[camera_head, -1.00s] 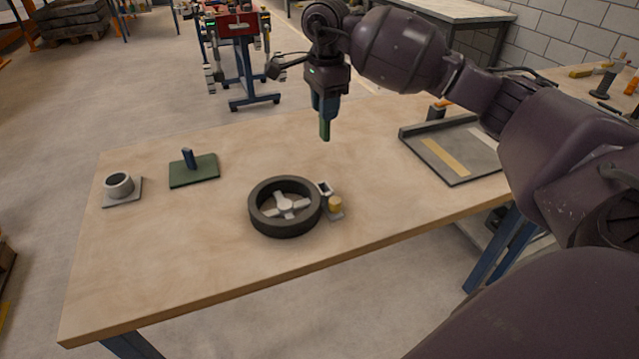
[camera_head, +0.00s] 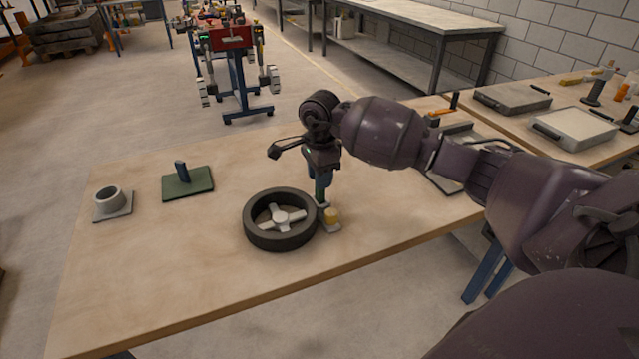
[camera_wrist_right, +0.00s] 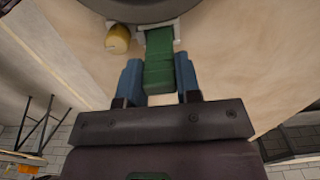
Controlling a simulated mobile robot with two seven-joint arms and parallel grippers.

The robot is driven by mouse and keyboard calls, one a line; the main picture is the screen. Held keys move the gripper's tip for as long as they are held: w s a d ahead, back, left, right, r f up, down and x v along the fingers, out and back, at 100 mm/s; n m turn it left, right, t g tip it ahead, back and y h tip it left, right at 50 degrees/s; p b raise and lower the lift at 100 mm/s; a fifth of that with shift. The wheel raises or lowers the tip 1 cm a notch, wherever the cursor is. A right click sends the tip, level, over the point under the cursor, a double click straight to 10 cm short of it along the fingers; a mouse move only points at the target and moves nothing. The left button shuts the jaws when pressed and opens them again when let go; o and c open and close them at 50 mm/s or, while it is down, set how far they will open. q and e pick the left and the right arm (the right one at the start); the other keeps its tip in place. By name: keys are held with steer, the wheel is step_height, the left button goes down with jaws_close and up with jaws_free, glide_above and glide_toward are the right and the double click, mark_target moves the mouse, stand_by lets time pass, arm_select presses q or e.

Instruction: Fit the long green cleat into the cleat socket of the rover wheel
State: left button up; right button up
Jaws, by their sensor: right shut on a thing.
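The rover wheel (camera_head: 262,237), a dark ring with a pale spoked hub, lies flat on the table. Its cleat socket (camera_wrist_right: 140,37), a small pale open box, is at the wheel's right side. My right gripper (camera_head: 319,182) points down just above the socket. In the wrist view its blue fingers are shut on the long green cleat (camera_wrist_right: 159,65). The cleat's far end is at the socket mouth, with pale socket walls beside it. How deep it sits inside I cannot tell. My left gripper is not in view.
A yellow knob (camera_head: 332,214) stands right beside the socket. A green base (camera_head: 203,184) with a dark blue upright post and a grey cup on a plate (camera_head: 108,199) are at the left. A tray (camera_head: 450,184) lies at the right, partly behind my arm. The table's front left is clear.

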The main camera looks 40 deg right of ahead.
step_height(320, 180, down, 2)
steer(key=shift+f, duration=0.25)
steer(key=shift+f, duration=0.2)
steer(key=o, duration=0.9)
steer(key=shift+r, duration=0.1)
